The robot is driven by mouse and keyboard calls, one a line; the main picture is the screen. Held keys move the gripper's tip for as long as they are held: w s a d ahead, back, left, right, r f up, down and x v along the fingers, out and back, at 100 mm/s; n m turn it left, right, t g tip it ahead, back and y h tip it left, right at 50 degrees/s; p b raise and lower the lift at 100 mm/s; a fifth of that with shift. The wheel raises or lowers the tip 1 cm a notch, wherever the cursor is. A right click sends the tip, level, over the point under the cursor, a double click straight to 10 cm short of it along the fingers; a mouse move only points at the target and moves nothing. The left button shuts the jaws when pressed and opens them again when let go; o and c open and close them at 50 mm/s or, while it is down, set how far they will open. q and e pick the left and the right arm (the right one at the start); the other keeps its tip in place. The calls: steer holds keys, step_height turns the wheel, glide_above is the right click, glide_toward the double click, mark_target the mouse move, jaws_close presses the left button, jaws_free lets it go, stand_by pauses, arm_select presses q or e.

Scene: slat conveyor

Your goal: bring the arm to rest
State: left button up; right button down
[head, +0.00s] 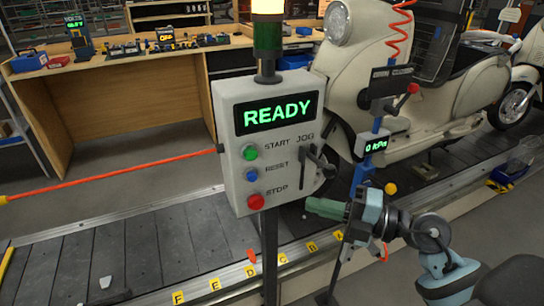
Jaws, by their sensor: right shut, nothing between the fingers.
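My right arm comes in from the lower right. My right gripper (314,207) has green fingers, is shut and empty, and points left. It shows just right of the control box (232,150) and below its JOG lever (311,165); whether it touches anything is hard to tell. The box's display (278,112) reads READY in green. Below it are a green START button (250,152), a blue RESET button (252,175) and a red STOP button (254,201). My left gripper is not in view.
A cream scooter (440,110) stands on the slat conveyor (150,250) behind the box. A blue stand with a 0 kPa gauge (374,145) rises behind my gripper. An orange-red cord (110,177) runs left from the box. A wooden workbench (130,95) stands at the back left.

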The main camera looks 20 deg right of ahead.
steer(key=s+f+m+t+h, duration=0.1)
steer(key=s+f+m+h, duration=0.25)
steer(key=f+m, duration=0.35)
steer(key=s+d+f+m+t+h, duration=0.1)
steer(key=s+f+m+t+h, duration=0.1)
steer(key=f+m+h, duration=0.4)
steer(key=s+f+m+t+h, duration=0.1)
steer(key=s+f+m+h, duration=0.15)
steer(key=f+m, duration=0.65)
steer(key=s+a+f+m+g, duration=0.1)
steer(key=s+a+f+g, duration=0.1)
steer(key=s+f, duration=0.5)
steer(key=s+a+f+m+g+p, duration=0.1)
steer(key=s+a+f+m+g, duration=0.1)
steer(key=s+f+g, duration=0.3)
steer(key=s+a+f, duration=0.1)
steer(key=s+f, duration=0.1)
steer(key=s, duration=0.1)
steer(key=shift+s+a+m+y, duration=0.15)
steer(key=shift+s+m+y, duration=0.1)
steer(key=shift+m+y, duration=0.05)
steer(key=shift+w+a+r, duration=0.1)
steer(key=shift+w, duration=0.05)
